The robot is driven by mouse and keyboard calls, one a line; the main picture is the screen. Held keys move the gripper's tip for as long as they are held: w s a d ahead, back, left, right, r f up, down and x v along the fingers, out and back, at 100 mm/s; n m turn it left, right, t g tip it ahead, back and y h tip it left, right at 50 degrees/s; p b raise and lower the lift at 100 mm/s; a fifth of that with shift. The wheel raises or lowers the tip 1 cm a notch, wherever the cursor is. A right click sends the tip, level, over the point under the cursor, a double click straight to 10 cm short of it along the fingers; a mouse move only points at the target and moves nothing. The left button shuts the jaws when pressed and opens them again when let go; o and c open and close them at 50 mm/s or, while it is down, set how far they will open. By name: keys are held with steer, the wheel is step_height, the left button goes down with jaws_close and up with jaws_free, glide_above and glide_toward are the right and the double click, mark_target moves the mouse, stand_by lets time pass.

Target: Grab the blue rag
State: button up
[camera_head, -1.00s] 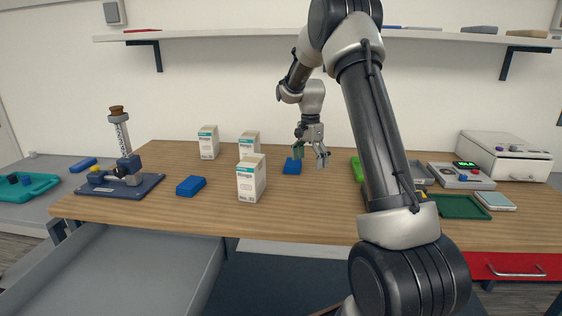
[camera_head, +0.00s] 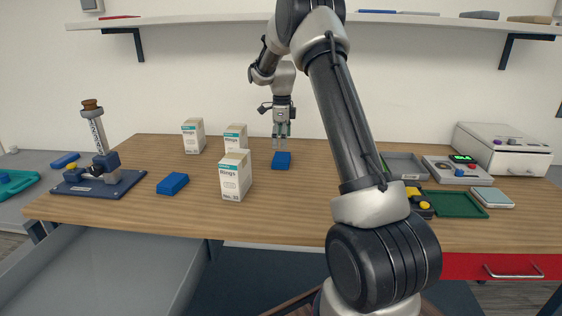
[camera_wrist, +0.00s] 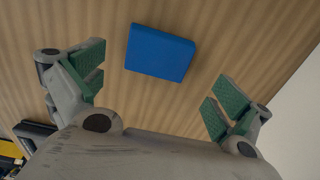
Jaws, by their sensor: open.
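My gripper (camera_head: 281,141) points down just above the first piece, open and empty. In the wrist view that blue piece (camera_wrist: 160,52) lies on the wood beyond the fingertips, between the two green-padded fingers, apart from both.
Several white boxes stand nearby, the nearest being the front box (camera_head: 235,175). A blue-based stand (camera_head: 105,183) is at the left. At the right are a grey tray (camera_head: 404,166), a green tray (camera_head: 455,204) and a device (camera_head: 457,172). A shelf (camera_head: 320,18) runs above.

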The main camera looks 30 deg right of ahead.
mark_target(281, 157)
step_height(281, 157, down, 6)
steer(key=shift+s+a+f, duration=0.1)
steer(key=shift+a, duration=0.05)
steer(key=c, duration=0.7)
